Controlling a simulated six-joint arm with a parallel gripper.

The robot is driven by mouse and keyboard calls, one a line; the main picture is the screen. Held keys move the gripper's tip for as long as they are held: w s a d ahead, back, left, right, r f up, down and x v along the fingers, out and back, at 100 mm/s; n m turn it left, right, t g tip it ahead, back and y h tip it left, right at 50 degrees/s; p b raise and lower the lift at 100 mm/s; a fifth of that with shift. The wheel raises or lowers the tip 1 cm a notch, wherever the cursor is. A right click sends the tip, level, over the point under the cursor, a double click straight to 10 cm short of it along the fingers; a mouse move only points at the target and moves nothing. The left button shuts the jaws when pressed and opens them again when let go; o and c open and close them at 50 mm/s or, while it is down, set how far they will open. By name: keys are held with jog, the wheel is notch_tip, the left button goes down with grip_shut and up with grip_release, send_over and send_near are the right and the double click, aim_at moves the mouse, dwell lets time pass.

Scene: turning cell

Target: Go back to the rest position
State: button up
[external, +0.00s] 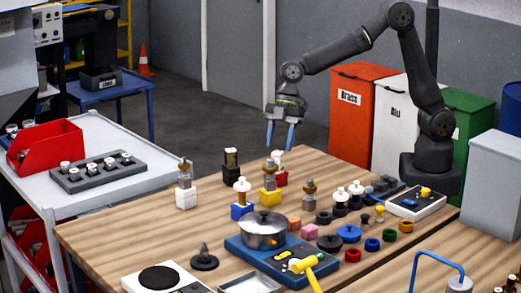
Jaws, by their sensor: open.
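My gripper (280,136) hangs above the back part of the wooden table (110,237), pointing down. Its two blue fingers are apart with nothing between them. Below it stand small turned parts on coloured blocks: one on a yellow block (269,197), one by a red block (281,178), and a white-knobbed one on a blue block (242,212). The gripper is clear of them. The arm reaches left from its base at the table's back right, with the elbow raised.
A steel pot (262,232) stands on a blue base. A yellow hammer-like tool (309,267) lies at the front. Several coloured rings and knobs crowd the table's right half. Red (345,115), white and green bins stand behind. A grey trolley (110,195) is at left.

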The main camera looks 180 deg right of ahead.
aim_at(277, 152)
jog(key=x, duration=0.3)
jog(key=shift+w+f, duration=0.15)
jog(key=shift+f, duration=0.2)
jog(key=shift+w+d+r, duration=0.1)
jog(key=shift+r, duration=1.8)
